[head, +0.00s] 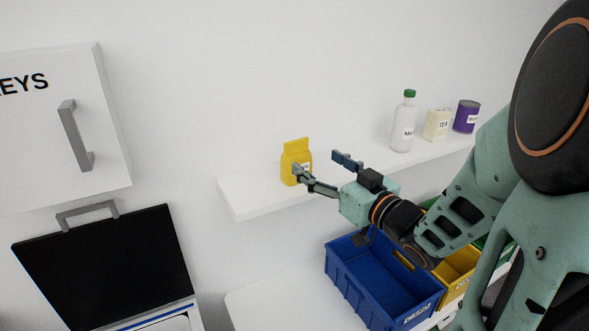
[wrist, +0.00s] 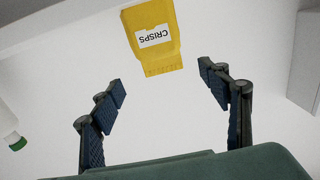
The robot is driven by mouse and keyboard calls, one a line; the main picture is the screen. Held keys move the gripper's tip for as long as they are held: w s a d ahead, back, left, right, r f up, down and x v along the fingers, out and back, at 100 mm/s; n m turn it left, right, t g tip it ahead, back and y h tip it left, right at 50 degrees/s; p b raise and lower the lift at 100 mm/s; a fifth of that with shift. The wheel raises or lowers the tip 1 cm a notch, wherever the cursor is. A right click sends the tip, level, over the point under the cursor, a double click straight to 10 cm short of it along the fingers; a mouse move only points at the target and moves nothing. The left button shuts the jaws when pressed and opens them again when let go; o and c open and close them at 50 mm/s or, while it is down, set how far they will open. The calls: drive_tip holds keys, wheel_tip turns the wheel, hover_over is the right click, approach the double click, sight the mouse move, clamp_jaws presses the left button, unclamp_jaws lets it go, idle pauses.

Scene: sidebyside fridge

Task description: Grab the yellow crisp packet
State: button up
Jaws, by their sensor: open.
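The yellow crisp packet (head: 296,160) stands upright at the left end of the white wall shelf (head: 255,193) in the head view. My gripper (head: 322,165) is open and empty, close to the packet. One finger overlaps the packet's lower right in the head view; I cannot tell whether it touches. In the wrist view the two fingertips of my gripper (wrist: 163,80) lie apart, short of the packet, which sits between their lines.
A milk bottle (head: 403,125), a tea box (head: 437,125) and a purple can (head: 466,117) stand further right on the shelf. A blue bin (head: 345,287) and a yellow bin (head: 461,264) are below. A KEYS cabinet (head: 40,140) hangs left, above a black panel with a handle (head: 105,265).

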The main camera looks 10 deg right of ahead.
sight(298, 151)
drive_tip(key=x, duration=0.4)
drive_tip(key=b+x, duration=0.1)
drive_tip(key=x, duration=0.4)
drive_tip(key=shift+w+a+f, duration=0.1)
drive_tip(key=shift+f, duration=0.15)
drive_tip(key=shift+c, duration=0.3)
drive_tip(key=c, duration=1.1)
drive_tip(key=shift+o, duration=0.2)
drive_tip(key=shift+r, duration=0.1)
